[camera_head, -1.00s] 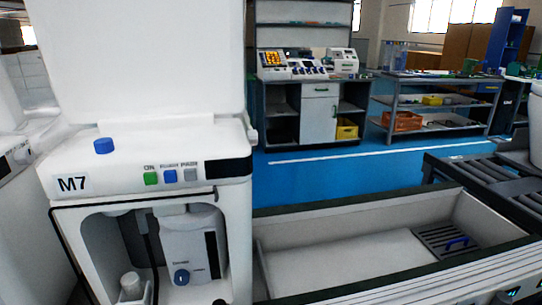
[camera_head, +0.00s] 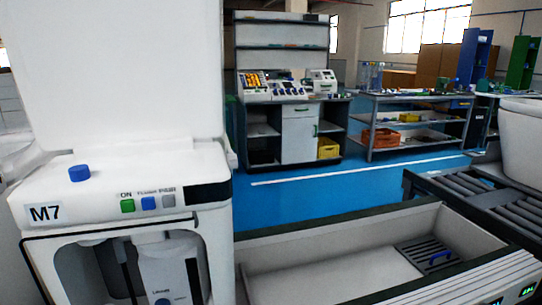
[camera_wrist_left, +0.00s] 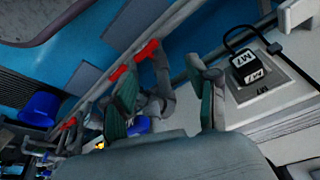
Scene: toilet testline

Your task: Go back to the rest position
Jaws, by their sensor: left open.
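My left gripper (camera_wrist_left: 168,100) shows in the left wrist view with its two green-padded fingers apart and nothing between them. Neither gripper shows in the head view. The white M7 machine (camera_head: 120,195) stands at the left of the head view, with a blue knob (camera_head: 79,173) on top and green, blue and grey buttons on its front. In the left wrist view, a black and white block marked M7 (camera_wrist_left: 247,68) sits on a pale surface, apart from the fingers.
A long, open white trough (camera_head: 345,270) with a dark rim lies at the front right. A roller conveyor (camera_head: 470,195) stands beyond it. Shelved workbenches (camera_head: 300,135) stand at the back across blue floor (camera_head: 350,190). A blue bin (camera_wrist_left: 40,108) shows in the left wrist view.

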